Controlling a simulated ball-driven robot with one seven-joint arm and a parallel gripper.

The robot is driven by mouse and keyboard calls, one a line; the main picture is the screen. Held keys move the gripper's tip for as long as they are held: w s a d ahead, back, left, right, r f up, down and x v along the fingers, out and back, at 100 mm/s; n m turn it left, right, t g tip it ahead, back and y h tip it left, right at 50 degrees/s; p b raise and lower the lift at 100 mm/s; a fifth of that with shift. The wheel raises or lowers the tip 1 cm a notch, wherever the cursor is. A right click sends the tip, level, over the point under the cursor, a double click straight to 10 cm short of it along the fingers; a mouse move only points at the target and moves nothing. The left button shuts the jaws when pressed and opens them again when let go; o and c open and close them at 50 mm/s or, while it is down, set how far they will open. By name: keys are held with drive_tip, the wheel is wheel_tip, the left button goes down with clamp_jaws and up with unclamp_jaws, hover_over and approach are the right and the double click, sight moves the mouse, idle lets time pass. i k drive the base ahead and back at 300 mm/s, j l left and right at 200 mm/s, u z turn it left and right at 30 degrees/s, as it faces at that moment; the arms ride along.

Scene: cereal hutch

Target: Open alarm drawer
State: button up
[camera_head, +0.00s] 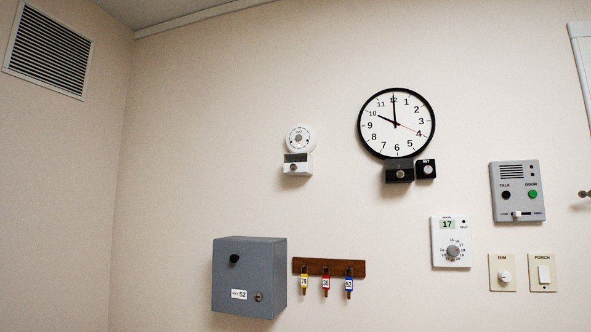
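A round white alarm (299,137) is fixed to the wall near the middle of the head view. My gripper is not in view, and no part of my arm shows.
A wall clock (397,123) has a black box (399,176) and a small knobbed box (426,169) below. A grey cabinet (248,278) and key rack (330,267) sit lower. A thermostat (451,242) and intercom (517,191) are right. Wall around the alarm is clear.

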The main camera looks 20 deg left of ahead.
sight(292, 167)
drive_tip(key=i+j+u, duration=0.1)
drive_tip(key=i+j, duration=0.2)
drive_tip(key=j, duration=0.15)
drive_tip(key=i+j+u, duration=0.1)
drive_tip(key=i+j, duration=0.25)
